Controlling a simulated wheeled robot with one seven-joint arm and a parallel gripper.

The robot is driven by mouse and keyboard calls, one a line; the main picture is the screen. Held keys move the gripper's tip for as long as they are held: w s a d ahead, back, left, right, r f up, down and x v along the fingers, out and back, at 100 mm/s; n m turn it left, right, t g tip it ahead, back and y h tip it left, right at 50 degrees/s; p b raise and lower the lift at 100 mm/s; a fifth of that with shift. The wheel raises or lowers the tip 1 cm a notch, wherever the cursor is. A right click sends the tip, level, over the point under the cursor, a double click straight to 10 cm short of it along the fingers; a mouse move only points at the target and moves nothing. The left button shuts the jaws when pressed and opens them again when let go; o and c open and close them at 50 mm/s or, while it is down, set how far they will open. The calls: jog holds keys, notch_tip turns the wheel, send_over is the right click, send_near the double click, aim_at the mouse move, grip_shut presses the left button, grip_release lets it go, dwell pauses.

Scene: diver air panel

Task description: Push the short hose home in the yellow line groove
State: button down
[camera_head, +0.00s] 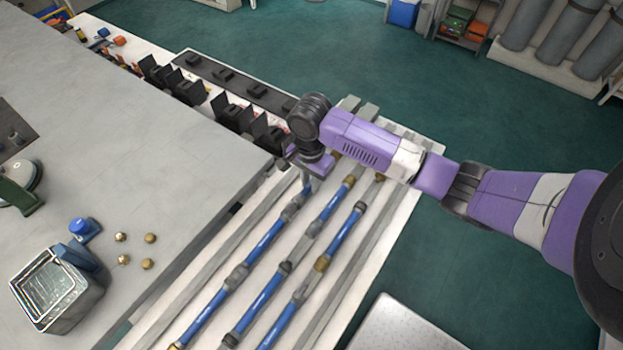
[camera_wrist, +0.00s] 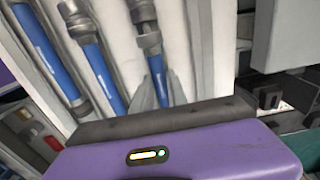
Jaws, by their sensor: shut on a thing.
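My gripper (camera_head: 307,187) points down at the upper end of the leftmost row of blue hoses on the pale rack. In the wrist view my gripper's two grey fingers (camera_wrist: 160,93) are shut on a blue hose (camera_wrist: 157,68), just beyond a grey collar (camera_wrist: 146,35). In the head view this hose (camera_head: 292,211) shows only in part, below the fingers. It lies along its row; I cannot tell whether it is fully seated. The yellow line groove cannot be told apart by colour. Some fittings, such as one in the right row (camera_head: 322,264), are brass-coloured.
A middle hose row (camera_head: 328,211) and a right hose row (camera_head: 345,231) run close beside the held hose. Black clips (camera_head: 236,117) stand behind.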

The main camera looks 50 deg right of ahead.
aim_at(308, 187)
jog(key=shift+a+p, duration=0.35)
jog(key=shift+a, duration=0.2)
jog(key=c, duration=1.2)
grip_release()
jog(key=shift+c, duration=0.2)
jog(key=shift+r+b, duration=0.3)
jog(key=shift+r, duration=3.55)
